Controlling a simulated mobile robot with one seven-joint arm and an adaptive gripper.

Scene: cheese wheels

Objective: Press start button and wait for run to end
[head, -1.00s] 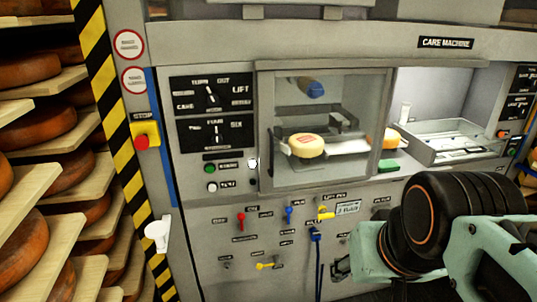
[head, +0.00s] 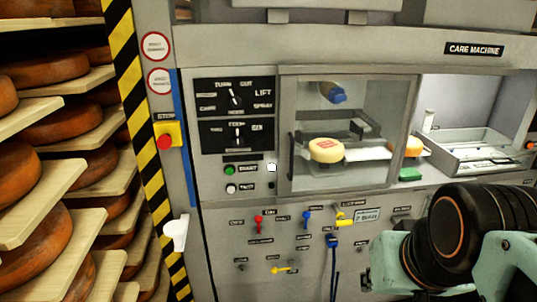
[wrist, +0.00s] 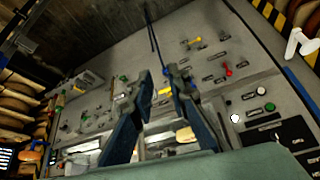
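The care machine (head: 380,50) stands in front of me. On its panel, left of the window, is a green button (head: 229,170) with a small label I cannot read clearly. A white button (head: 230,188) sits just below it. In the wrist view the green button (wrist: 270,107) and white button (wrist: 235,117) show at the right. My gripper (wrist: 159,79) is open and empty, its two dark fingers apart, not touching the panel. In the head view only my arm shows at lower right; the fingers are out of sight.
Behind the window, a pale cheese wheel (head: 326,150) sits in the machine. A red stop button (head: 165,142) on yellow is at the left edge. A white handle-like part (head: 175,235) juts out below. Shelves of cheese wheels (head: 40,190) stand at the left.

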